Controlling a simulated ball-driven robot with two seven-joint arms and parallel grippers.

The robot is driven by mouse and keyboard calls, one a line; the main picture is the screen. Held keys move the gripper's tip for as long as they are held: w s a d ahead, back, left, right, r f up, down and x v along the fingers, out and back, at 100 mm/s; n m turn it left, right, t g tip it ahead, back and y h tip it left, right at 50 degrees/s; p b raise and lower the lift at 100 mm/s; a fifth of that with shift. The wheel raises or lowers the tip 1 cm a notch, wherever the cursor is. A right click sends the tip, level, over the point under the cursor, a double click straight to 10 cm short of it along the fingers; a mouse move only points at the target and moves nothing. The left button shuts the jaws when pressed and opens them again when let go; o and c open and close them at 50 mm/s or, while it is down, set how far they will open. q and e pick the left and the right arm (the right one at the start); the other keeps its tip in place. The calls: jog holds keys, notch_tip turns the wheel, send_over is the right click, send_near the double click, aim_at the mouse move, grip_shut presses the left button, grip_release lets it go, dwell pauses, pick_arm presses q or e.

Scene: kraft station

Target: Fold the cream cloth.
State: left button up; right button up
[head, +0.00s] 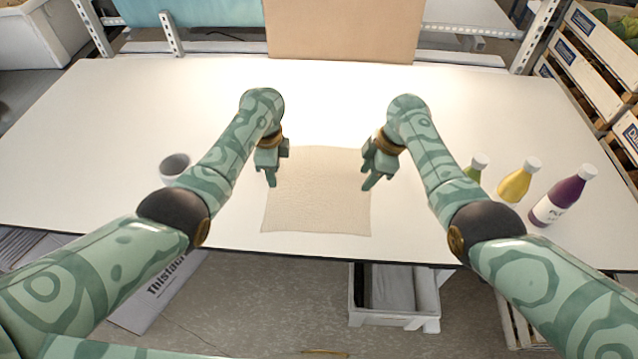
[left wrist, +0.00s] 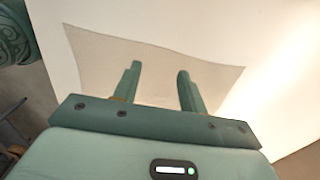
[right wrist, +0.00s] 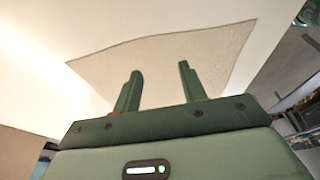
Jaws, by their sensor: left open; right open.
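The cream cloth (head: 318,195) lies flat and spread out on the white table, near its front edge. It also shows in the left wrist view (left wrist: 155,70) and in the right wrist view (right wrist: 160,55). My left gripper (head: 273,178) is open and empty at the cloth's left side. My right gripper (head: 371,180) is open and empty at the cloth's right side. Both grippers point down, and whether their fingertips touch the cloth cannot be told. Both pairs of fingers are apart in the wrist views, left (left wrist: 158,80) and right (right wrist: 160,75).
A grey-white cup (head: 174,166) stands left of my left arm. A green bottle (head: 476,168), a yellow bottle (head: 515,184) and a purple bottle (head: 560,198) stand at the right. A cardboard panel (head: 343,30) is at the back. The table (head: 330,100) behind the cloth is clear.

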pick_arm(q)
jog(key=f, duration=0.1)
jog(key=w+f, duration=0.1)
jog(key=f, duration=0.1)
jog(key=shift+w+f, duration=0.1)
pick_arm(e)
jog(key=f, duration=0.1)
jog(key=w+f, duration=0.1)
jog(key=f, duration=0.1)
jog(key=shift+w+f, duration=0.1)
pick_arm(q)
jog(key=shift+f, duration=0.1)
pick_arm(e)
jog(key=shift+f, duration=0.1)
pick_arm(q)
jog(key=shift+s, duration=0.35)
pick_arm(e)
jog(key=shift+s+d, duration=0.1)
jog(key=shift+s, duration=0.25)
pick_arm(q)
jog(key=shift+w, duration=0.1)
pick_arm(e)
jog(key=shift+w, duration=0.1)
